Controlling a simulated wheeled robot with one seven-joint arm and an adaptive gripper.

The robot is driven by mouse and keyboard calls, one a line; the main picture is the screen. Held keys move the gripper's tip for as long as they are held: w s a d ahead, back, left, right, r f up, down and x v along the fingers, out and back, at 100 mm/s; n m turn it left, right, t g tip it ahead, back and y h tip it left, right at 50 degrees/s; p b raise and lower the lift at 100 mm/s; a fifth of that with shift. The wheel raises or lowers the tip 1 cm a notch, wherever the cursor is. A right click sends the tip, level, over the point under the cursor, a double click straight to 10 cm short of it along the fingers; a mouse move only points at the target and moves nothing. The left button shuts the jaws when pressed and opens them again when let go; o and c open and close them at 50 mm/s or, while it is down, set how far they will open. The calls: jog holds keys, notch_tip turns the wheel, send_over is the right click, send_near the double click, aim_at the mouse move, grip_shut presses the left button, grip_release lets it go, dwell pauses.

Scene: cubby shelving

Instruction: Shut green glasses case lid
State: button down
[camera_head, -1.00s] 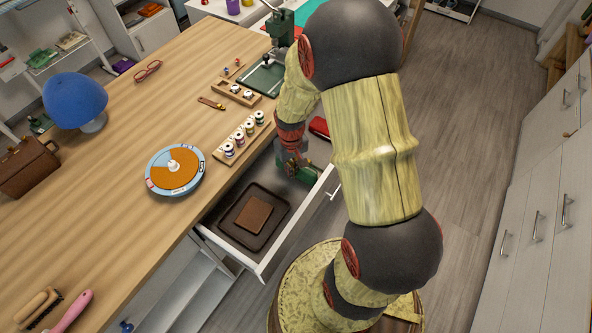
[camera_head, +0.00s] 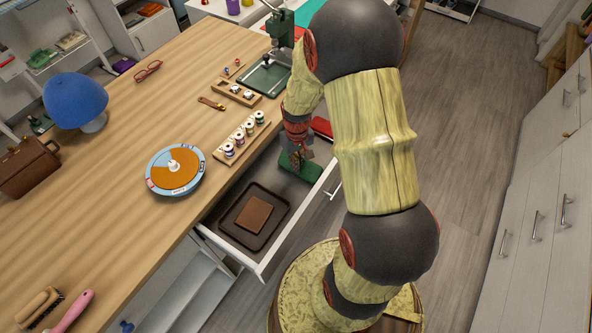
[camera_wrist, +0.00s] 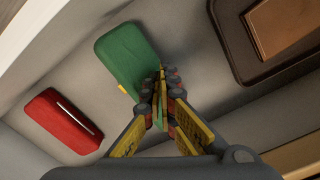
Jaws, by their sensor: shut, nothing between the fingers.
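The green glasses case (camera_head: 301,170) lies in the open drawer, at the end away from the tray. In the wrist view the green case (camera_wrist: 128,52) shows a smooth, rounded top that looks closed, with a small yellow bit at its edge. Part of it is hidden behind my fingers. My gripper (camera_head: 296,158) points down at the case. In the wrist view my gripper (camera_wrist: 161,82) is shut and empty, with its fingertips over or against the case's near edge. I cannot tell whether they touch.
A red case (camera_wrist: 63,120) lies in the drawer beside the green one; it also shows in the head view (camera_head: 321,127). A dark tray (camera_head: 233,232) holding a brown box fills the drawer's near part. The drawer's front panel (camera_head: 300,228) and the wooden counter (camera_head: 120,190) border the space.

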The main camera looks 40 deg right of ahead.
jog(key=shift+d, duration=0.15)
jog(key=shift+w+d+f, duration=0.1)
jog(key=shift+w+d, duration=0.2)
jog(key=shift+d, duration=0.45)
jog(key=shift+w+d+f, duration=0.1)
jog(key=shift+w+d, duration=0.2)
jog(key=shift+d, duration=0.45)
jog(key=shift+d, duration=0.1)
jog(key=shift+w+d+f, duration=0.25)
jog(key=shift+d+f, duration=0.2)
jog(key=shift+d, duration=0.05)
notch_tip(320, 180, up, 7)
jog(key=p, duration=0.5)
dwell(0.6)
